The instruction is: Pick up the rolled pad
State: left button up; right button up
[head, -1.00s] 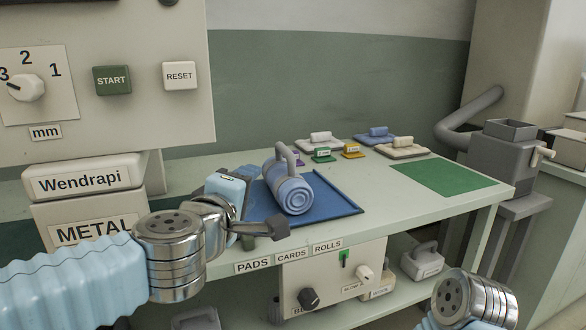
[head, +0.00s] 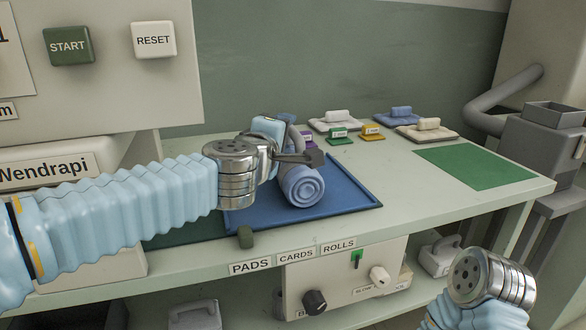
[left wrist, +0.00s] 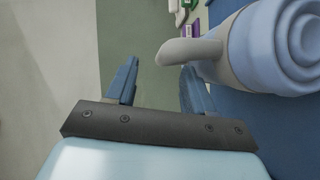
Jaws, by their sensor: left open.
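The rolled pad (head: 303,187) is a light blue cylinder with a spiral end and a grey strap handle, lying on a blue mat (head: 350,192) on the bench. My left gripper (head: 312,157) is at the pad's upper side, in front of the handle, partly covering both. In the left wrist view the open fingers (left wrist: 160,85) are apart. The pad (left wrist: 270,50) lies to the right, and its grey handle (left wrist: 190,51) reaches left past the right finger, across the gap's far end. Whether they touch is unclear. My right gripper's fingers are out of view.
A green mat (head: 474,166) lies at the bench's right. Small pads with grips (head: 400,117) and coloured tags (head: 371,132) stand at the back. A large machine with START and RESET buttons (head: 153,40) rises on the left. A control box (head: 335,285) hangs below the bench edge.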

aim_at(290, 133)
pick_arm(q)
jog(key=x, duration=0.4)
jog(key=shift+w+f, duration=0.2)
jog(key=shift+f, duration=0.15)
grip_shut()
